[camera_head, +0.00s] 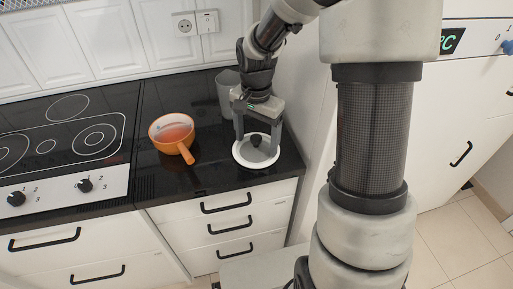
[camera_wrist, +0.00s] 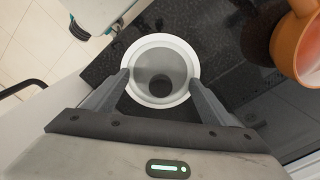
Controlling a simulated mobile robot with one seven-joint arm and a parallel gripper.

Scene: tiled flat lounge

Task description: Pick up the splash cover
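The splash cover (camera_head: 258,157) is a round grey lid with a white rim and a dark knob. It lies at the right end of the black counter. My gripper (camera_head: 257,143) points down over it, with its two fingers spread apart on either side of the knob. In the wrist view the cover (camera_wrist: 158,64) shows between the open fingers (camera_wrist: 160,80), with the dark knob low in its middle. Nothing is held. Whether the fingertips touch the cover cannot be told.
An orange pan (camera_head: 172,130) with a handle stands to the left of the cover. A grey container (camera_head: 226,97) stands behind my gripper, partly hidden. A black cooktop (camera_head: 62,135) is further left. White drawers (camera_head: 228,214) with black handles are below the counter edge.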

